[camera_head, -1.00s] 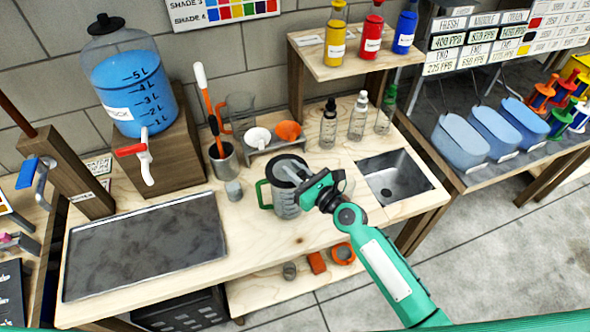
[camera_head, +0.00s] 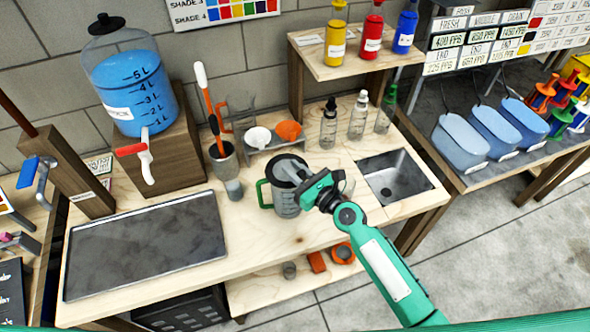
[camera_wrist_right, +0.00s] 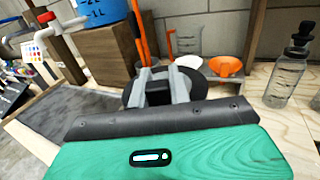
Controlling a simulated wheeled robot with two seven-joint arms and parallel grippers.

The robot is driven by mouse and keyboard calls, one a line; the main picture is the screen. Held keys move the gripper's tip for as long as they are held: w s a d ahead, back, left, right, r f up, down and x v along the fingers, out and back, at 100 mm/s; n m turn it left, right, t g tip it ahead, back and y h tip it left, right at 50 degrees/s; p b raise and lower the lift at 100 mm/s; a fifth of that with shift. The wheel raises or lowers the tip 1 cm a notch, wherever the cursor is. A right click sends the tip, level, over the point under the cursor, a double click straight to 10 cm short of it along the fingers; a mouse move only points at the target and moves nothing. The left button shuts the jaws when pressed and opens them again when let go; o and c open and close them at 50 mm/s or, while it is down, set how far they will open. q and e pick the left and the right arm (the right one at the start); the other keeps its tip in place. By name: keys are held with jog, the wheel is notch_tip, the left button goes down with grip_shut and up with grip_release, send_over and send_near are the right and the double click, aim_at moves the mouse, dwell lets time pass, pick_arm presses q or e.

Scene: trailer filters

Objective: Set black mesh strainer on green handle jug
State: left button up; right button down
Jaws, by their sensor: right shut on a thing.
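The green handle jug (camera_head: 283,202) stands upright on the wooden bench, its green handle (camera_head: 262,194) on the left side. The black mesh strainer (camera_head: 291,171) is at the jug's mouth, level or nearly so; whether it rests on the rim cannot be told. My right gripper (camera_head: 306,183) is over the jug's right side, shut on the strainer. In the right wrist view the gripper's grey fingers (camera_wrist_right: 165,88) close on a dark part in front of the round black strainer (camera_wrist_right: 192,86). The jug is hidden there. My left gripper is not in view.
A metal sink (camera_head: 397,177) lies right of the jug, and a dark tray (camera_head: 145,245) lies left. The bench front is clear.

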jog(key=shift+f+b, duration=0.45)
jog(key=shift+f, duration=0.15)
jog(key=c, duration=1.6)
grip_release()
jog(key=b+v, duration=0.1)
jog(key=v, duration=1)
